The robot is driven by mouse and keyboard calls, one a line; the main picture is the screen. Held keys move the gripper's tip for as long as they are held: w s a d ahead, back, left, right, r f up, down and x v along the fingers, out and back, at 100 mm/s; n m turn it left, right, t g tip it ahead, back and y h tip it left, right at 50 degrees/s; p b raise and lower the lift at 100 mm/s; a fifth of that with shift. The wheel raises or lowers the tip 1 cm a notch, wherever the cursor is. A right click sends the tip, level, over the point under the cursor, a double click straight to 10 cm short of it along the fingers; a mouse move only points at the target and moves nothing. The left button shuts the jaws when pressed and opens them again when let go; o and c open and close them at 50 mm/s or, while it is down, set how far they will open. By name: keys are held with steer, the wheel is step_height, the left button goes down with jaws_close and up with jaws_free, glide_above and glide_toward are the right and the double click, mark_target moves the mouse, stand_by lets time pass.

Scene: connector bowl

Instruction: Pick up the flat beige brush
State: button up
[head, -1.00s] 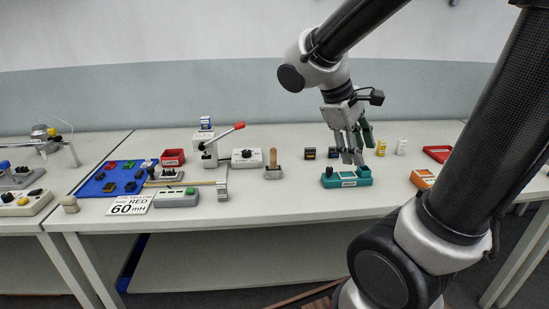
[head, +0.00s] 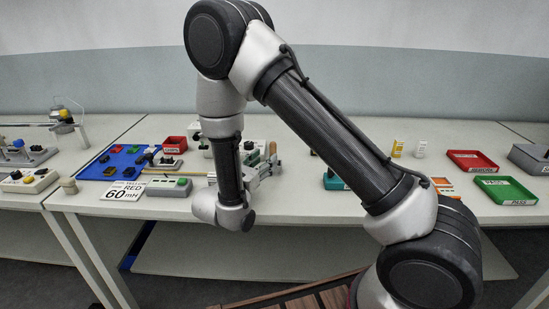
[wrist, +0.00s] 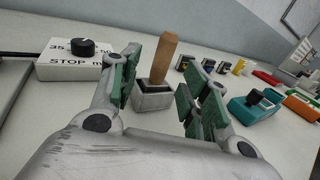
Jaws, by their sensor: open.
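The flat beige brush (wrist: 163,58) stands upright, slightly tilted in the wrist picture, in a small grey block-shaped holder (wrist: 152,99). Its beige upper part shows in the head view (head: 273,149), partly behind my arm and gripper. My gripper (wrist: 158,92) is open, with its green-padded fingers on either side of the brush and holder in the wrist view. The brush appears beyond the fingertips, and I see no contact. The lower end of the brush is hidden inside the holder.
A white box with a black knob (wrist: 83,58) stands close to the left finger. A teal box (wrist: 254,112) and several small coloured blocks stand to the right. In the head view, red (head: 471,160) and green (head: 504,188) trays lie farther right.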

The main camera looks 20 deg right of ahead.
mark_target(271, 153)
steer(key=x, duration=0.6)
steer(key=shift+r, duration=0.25)
steer(key=shift+d, duration=0.1)
jaws_close()
